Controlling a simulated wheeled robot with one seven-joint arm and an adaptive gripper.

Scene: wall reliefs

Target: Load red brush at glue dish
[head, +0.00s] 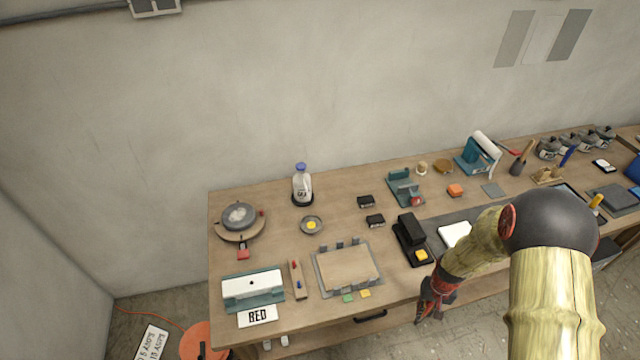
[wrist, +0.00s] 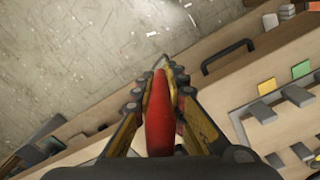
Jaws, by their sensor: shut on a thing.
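My gripper (head: 432,306) hangs at the front edge of the workbench in the head view, low and right of the clamped board. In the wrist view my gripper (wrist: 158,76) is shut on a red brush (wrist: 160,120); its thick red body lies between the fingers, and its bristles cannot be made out. A small grey round dish with a yellow centre, which looks like the glue dish (head: 304,222), sits on the bench, left of and farther back than my gripper. The two are well apart.
A white bottle with a blue cap (head: 302,186) stands behind the dish. A board in a grey frame (head: 346,270), a RED sign (head: 258,316) and a round turntable (head: 240,220) are nearby. A drawer handle (wrist: 228,54) juts from the bench front.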

